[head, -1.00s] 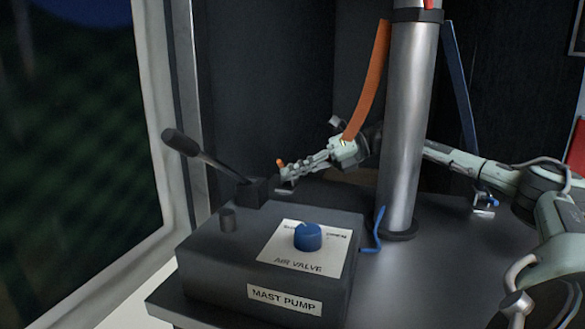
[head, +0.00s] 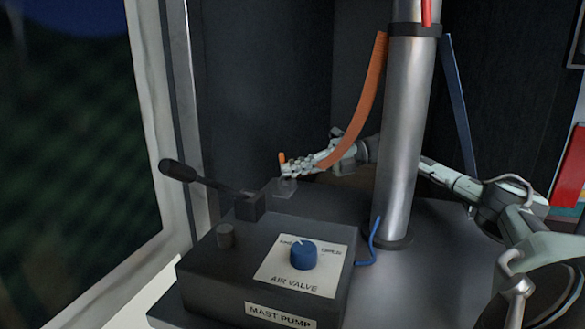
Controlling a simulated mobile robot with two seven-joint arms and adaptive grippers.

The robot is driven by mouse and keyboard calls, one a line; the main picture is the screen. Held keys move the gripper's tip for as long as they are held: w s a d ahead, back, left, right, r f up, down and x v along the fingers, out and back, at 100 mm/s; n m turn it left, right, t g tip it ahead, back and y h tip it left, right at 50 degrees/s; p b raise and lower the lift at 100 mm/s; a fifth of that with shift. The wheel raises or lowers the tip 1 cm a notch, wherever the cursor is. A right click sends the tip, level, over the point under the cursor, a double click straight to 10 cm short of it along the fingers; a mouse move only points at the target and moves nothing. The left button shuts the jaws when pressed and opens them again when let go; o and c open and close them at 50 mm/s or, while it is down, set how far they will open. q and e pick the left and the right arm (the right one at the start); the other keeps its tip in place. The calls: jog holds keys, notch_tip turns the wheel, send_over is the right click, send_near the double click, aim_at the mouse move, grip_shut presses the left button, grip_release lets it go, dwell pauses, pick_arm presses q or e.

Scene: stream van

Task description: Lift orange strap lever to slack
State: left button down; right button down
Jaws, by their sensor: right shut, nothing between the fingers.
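The orange strap (head: 371,107) hangs from the collar on the metal mast and runs down left to behind my right gripper and wrist. The small orange lever (head: 282,158) stands roughly upright at the back left, above a small grey anchor (head: 285,187) at the table's rear edge. My right arm reaches from the right behind the mast. My right gripper (head: 290,170) is shut and empty, its fingertips right beside the lever's lower part. Whether they touch it cannot be told. My left gripper is out of view.
The mast (head: 405,130) stands between the camera and my right arm. The mast pump box (head: 230,275) with a black-handled lever (head: 200,178) and blue valve knob (head: 304,255) fills the front left. A blue strap (head: 459,100) hangs right of the mast.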

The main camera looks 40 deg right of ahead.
dwell(0.5)
jog(key=v, duration=1.2)
